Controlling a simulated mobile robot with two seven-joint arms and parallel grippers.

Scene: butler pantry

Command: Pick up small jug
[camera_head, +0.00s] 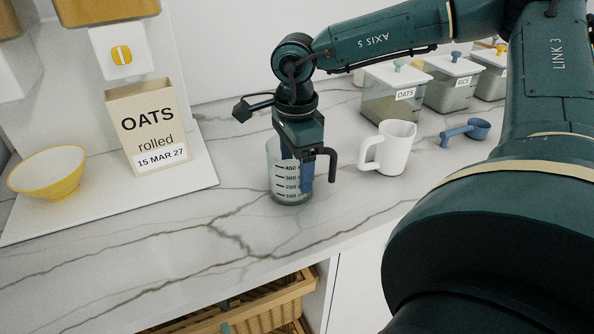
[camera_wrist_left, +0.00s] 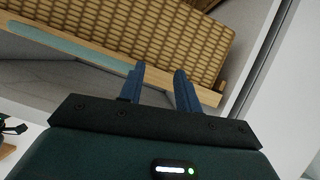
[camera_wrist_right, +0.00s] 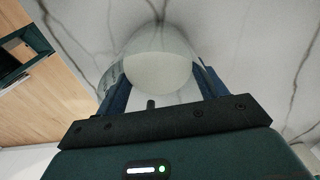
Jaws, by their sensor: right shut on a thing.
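The small jug (camera_head: 290,189) is clear, with dark level marks up to 400 and a dark handle on its right. It is upright at the counter surface; I cannot tell whether its base touches. My right gripper (camera_head: 297,172) comes down on it from above, its blue fingers shut on the jug. In the right wrist view the jug (camera_wrist_right: 160,72) sits between the two fingers (camera_wrist_right: 163,88). My left gripper (camera_wrist_left: 158,80) is open and empty in the left wrist view, in front of a woven basket. It does not show in the head view.
A white mug (camera_head: 396,148) stands close right of the jug, with a blue scoop (camera_head: 466,130) beyond. Lidded canisters (camera_head: 394,95) line the back. An oats box (camera_head: 148,125) and a yellow bowl (camera_head: 48,174) stand left on a white board. A wicker basket (camera_head: 260,308) is below the counter.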

